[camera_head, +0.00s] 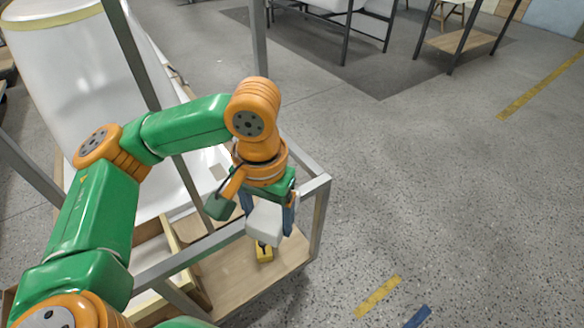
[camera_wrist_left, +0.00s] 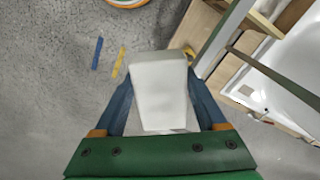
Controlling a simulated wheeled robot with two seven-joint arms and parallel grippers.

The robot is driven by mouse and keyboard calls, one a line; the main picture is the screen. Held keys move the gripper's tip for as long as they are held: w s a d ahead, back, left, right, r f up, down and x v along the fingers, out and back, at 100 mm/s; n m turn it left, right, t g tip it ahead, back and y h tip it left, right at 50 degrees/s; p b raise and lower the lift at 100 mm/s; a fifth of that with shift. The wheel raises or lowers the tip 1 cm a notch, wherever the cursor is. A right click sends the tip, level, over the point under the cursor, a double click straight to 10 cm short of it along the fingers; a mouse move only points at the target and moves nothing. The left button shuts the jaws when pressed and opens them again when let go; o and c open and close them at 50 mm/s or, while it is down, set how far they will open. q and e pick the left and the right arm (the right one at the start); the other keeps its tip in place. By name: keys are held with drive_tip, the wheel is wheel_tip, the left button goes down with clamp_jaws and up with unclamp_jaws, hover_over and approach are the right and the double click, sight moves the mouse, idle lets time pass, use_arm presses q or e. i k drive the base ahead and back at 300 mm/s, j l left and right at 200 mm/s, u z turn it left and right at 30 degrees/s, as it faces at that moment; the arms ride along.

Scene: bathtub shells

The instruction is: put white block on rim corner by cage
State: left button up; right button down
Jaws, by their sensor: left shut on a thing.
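The white block (camera_head: 265,223) is held between the blue fingers of my left gripper (camera_head: 268,215), shut on it. In the left wrist view the block (camera_wrist_left: 158,88) fills the space between the fingers. In the head view it hangs beside the grey metal cage frame (camera_head: 318,192), over the wooden board (camera_head: 235,278) at its base. A white tub shell (camera_head: 75,90) stands at the left, partly hidden by my left arm. A white shell edge also shows at right in the left wrist view (camera_wrist_left: 270,95). I cannot tell which rim corner is meant. My right gripper is not in view.
A small yellow object (camera_head: 264,252) is on the board just below the block. Grey metal bars (camera_head: 190,255) cross close to my arm. Open speckled floor (camera_head: 430,190) lies to the right. Dark-framed racks (camera_head: 340,25) stand at the back.

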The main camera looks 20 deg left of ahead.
sight(220, 176)
drive_tip(key=i+l+z, duration=0.6)
drive_tip(key=i, duration=0.25)
drive_tip(key=i+l+z, duration=0.25)
drive_tip(key=i, duration=0.25)
drive_tip(key=i+j+u, duration=0.15)
drive_tip(key=i+u, duration=1)
drive_tip(key=i+l+u, duration=0.2)
drive_tip(key=u, duration=0.2)
drive_tip(key=i+j+u, duration=0.2)
drive_tip(key=i+u, duration=0.2)
drive_tip(key=i, duration=0.2)
drive_tip(key=i+u, duration=0.35)
drive_tip(key=i, duration=0.25)
drive_tip(key=i+l+u, duration=0.2)
drive_tip(key=i+u, duration=0.2)
drive_tip(key=i, duration=0.2)
drive_tip(key=i+u, duration=0.6)
drive_tip(key=u, duration=0.2)
drive_tip(key=i+l+u, duration=0.1)
drive_tip(key=i+u, duration=0.15)
drive_tip(key=u, duration=0.15)
drive_tip(key=i+l+u, duration=0.25)
drive_tip(key=u, duration=0.2)
drive_tip(key=i+l+u, duration=0.2)
drive_tip(key=u, duration=0.2)
drive_tip(key=l, duration=0.1)
